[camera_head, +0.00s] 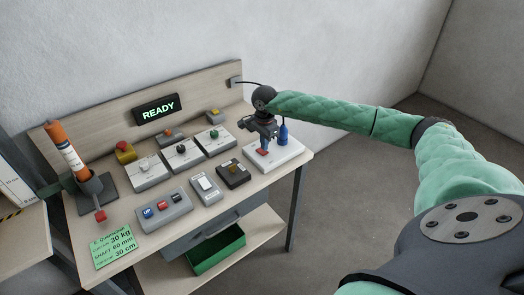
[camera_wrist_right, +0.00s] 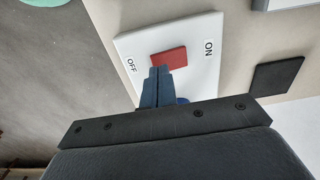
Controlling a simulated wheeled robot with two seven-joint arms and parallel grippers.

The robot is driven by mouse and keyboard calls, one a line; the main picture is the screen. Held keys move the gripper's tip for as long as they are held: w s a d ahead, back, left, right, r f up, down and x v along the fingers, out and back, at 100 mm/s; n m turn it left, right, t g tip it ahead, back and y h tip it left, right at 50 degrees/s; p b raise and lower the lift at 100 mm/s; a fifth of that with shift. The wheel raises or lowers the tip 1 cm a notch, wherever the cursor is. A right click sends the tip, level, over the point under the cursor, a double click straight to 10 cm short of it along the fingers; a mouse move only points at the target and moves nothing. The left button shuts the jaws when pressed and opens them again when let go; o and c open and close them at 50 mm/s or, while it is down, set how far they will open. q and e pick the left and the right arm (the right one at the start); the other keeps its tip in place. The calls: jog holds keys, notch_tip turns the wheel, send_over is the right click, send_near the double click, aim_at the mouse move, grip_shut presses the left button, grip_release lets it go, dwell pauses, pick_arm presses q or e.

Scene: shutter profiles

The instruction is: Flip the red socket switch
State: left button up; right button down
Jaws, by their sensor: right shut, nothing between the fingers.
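The red socket switch (camera_wrist_right: 170,59) sits on a white plate (camera_wrist_right: 207,72) marked OFF on the left and ON on the right in the right wrist view. In the head view the red switch (camera_head: 262,152) shows on its white plate (camera_head: 287,154) at the bench's right end. My right gripper (camera_wrist_right: 160,70) is shut and empty, its blue fingertips at the near edge of the red switch. I cannot tell if they touch it. In the head view my right gripper (camera_head: 264,143) is over the plate. My left gripper is not in view.
The bench (camera_head: 227,216) holds several switch boxes left of the plate, including a dark one (camera_head: 233,174) close by. A READY display (camera_head: 157,109) is on the backboard. An orange-and-white tube (camera_head: 64,149) stands at the left.

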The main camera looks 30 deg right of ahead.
dwell(0.4)
jog(key=shift+f+b, duration=0.85)
jog(key=shift+f, duration=0.1)
dwell(0.6)
jog(key=shift+r+p, duration=0.5)
jog(key=shift+r, duration=3.05)
